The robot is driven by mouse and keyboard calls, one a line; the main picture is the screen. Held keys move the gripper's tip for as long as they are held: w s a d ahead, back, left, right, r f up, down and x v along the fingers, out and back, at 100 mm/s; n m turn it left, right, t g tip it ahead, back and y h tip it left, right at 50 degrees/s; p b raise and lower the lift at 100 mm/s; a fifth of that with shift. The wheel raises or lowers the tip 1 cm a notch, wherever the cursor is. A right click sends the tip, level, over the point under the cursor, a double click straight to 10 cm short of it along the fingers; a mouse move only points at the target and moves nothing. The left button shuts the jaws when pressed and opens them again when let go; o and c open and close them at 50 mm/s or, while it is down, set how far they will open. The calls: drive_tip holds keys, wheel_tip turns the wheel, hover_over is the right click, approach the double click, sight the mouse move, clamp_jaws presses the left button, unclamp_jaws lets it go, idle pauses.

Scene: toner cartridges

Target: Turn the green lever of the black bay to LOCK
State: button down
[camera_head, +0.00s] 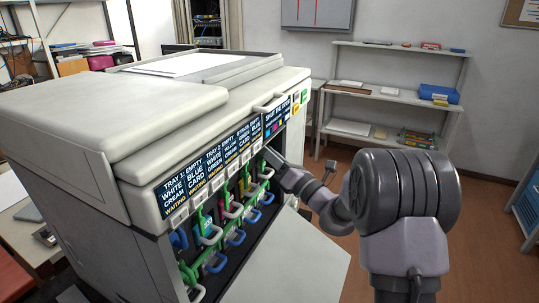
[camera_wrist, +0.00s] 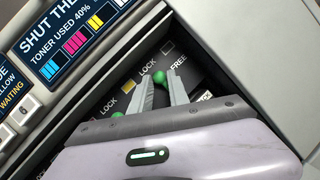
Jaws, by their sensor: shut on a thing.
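In the wrist view my gripper (camera_wrist: 162,84) has its two fingers on either side of a green lever knob (camera_wrist: 160,77), shut on it. The knob sits between a LOCK label (camera_wrist: 148,69) and a FREE label (camera_wrist: 180,64). A dark square patch (camera_wrist: 168,47) lies just above these labels and seems to mark the black bay. The lever's lower part is hidden by my fingers and gripper body. In the head view my gripper (camera_head: 270,157) reaches into the far right end of the printer's open front (camera_head: 240,210); the knob is hidden there.
Another green knob (camera_wrist: 118,115) is left of my fingers, by another LOCK label and a yellow patch (camera_wrist: 128,87). The display panel (camera_wrist: 75,40) overhangs the bays. Several green and blue handles (camera_head: 210,235) fill the front. An open flap (camera_head: 300,262) slopes below.

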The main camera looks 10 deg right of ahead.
drive_tip(key=shift+s+a+f, duration=0.1)
drive_tip(key=shift+a+f, duration=0.05)
drive_tip(key=shift+f, duration=0.2)
drive_tip(key=c, duration=1.3)
unclamp_jaws()
drive_tip(key=shift+r, duration=0.1)
drive_tip(key=shift+o, duration=0.3)
drive_tip(key=shift+r, duration=0.1)
drive_tip(key=p+v, duration=0.2)
drive_tip(key=v, duration=1.5)
drive_tip(key=shift+s, duration=0.25)
